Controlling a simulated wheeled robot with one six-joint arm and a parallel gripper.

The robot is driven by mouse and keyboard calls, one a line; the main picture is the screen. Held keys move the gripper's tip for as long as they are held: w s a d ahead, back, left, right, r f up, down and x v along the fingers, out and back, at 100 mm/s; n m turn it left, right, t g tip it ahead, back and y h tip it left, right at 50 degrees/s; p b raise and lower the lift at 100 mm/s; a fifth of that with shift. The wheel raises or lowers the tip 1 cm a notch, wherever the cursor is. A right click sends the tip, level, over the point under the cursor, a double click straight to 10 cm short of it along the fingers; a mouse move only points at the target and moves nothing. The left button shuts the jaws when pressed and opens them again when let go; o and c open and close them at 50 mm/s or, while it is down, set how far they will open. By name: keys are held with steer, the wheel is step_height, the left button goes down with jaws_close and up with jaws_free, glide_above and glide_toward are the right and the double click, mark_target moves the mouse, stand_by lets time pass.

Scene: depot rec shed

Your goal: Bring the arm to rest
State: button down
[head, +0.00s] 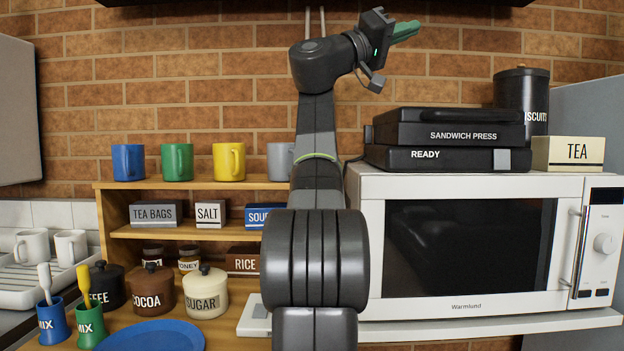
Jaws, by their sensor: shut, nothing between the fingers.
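My arm stands upright in the middle of the head view, in front of the shelf and the microwave's left edge. My gripper (405,31) is at the top, above the sandwich press, pointing right. Its green fingers are together and hold nothing. It touches nothing that I can see. My arm hides part of the grey mug, the shelf's right end and part of the blue soup box.
A sandwich press (450,133) lies on the white microwave (370,260), with a biscuit canister (522,92) and a tea box (568,153). Left is a wooden shelf (175,232) with mugs and boxes. Jars and a blue plate (152,337) stand in front. Open wall lies around the gripper.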

steer(key=w+r+n+y+p, duration=0.1)
steer(key=w+r+n+p, duration=0.2)
steer(key=w+p, duration=0.3)
steer(key=w+r+n+t+y+p, duration=0.1)
steer(key=w+r+n+p, duration=0.3)
steer(key=p, duration=0.9)
steer(key=w+r+n+t+y+p, duration=0.1)
steer(key=w+r+n+y+p, duration=0.1)
steer(key=w+p, duration=0.7)
steer(key=shift+w+r+n+y, duration=0.4)
steer(key=shift+w+r+n, duration=0.15)
steer(key=shift+r+n, duration=0.4)
steer(key=shift+d+f, duration=0.1)
